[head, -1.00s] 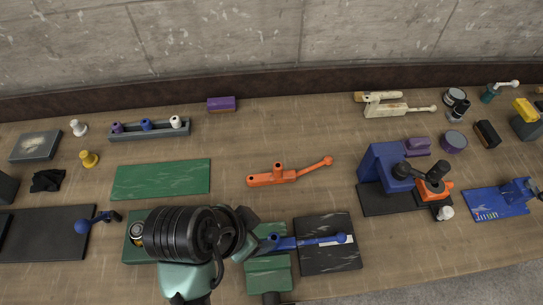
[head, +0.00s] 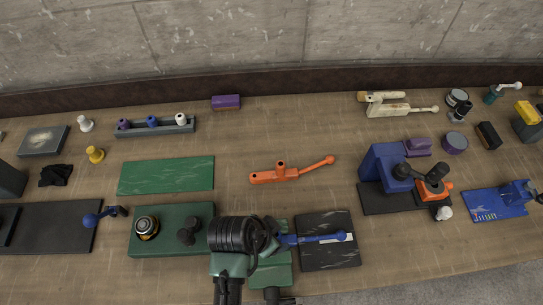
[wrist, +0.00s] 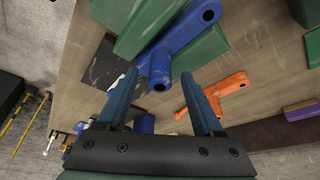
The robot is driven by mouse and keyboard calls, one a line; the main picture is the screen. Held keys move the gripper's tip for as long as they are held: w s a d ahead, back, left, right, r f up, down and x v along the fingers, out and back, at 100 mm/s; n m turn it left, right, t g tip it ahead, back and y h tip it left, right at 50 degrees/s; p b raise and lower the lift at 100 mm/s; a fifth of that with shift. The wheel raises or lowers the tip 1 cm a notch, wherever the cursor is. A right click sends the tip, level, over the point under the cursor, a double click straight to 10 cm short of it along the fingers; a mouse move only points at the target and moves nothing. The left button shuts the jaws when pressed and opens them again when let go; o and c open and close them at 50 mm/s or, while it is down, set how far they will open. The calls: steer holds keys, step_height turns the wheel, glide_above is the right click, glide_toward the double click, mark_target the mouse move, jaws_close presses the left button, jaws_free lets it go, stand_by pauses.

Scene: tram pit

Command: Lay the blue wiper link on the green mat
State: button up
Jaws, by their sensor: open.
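The blue wiper link (head: 320,239) lies at the front, its hub end at a green block (head: 268,270) and its arm reaching right over a black slab (head: 330,258). In the wrist view the blue link's hub (wrist: 160,65) shows just beyond my open fingers. My gripper (head: 274,236) is at the link's left end in the head view, which partly hides that end. In the wrist view my gripper (wrist: 165,95) is open, with nothing seen clamped. The green mat (head: 166,175) lies flat and bare at the back left.
An orange link (head: 280,174) lies between the mat and the blue machine (head: 384,167). A green plate (head: 150,217) with dark round parts stands left of my arm. A grey rack (head: 155,130) with pegs and a yellow knob (head: 95,154) are near the mat.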

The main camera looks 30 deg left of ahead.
steer(key=shift+w+f, duration=0.15)
steer(key=shift+f, duration=0.25)
jaws_close()
steer(key=shift+r, duration=0.1)
stand_by(1.1)
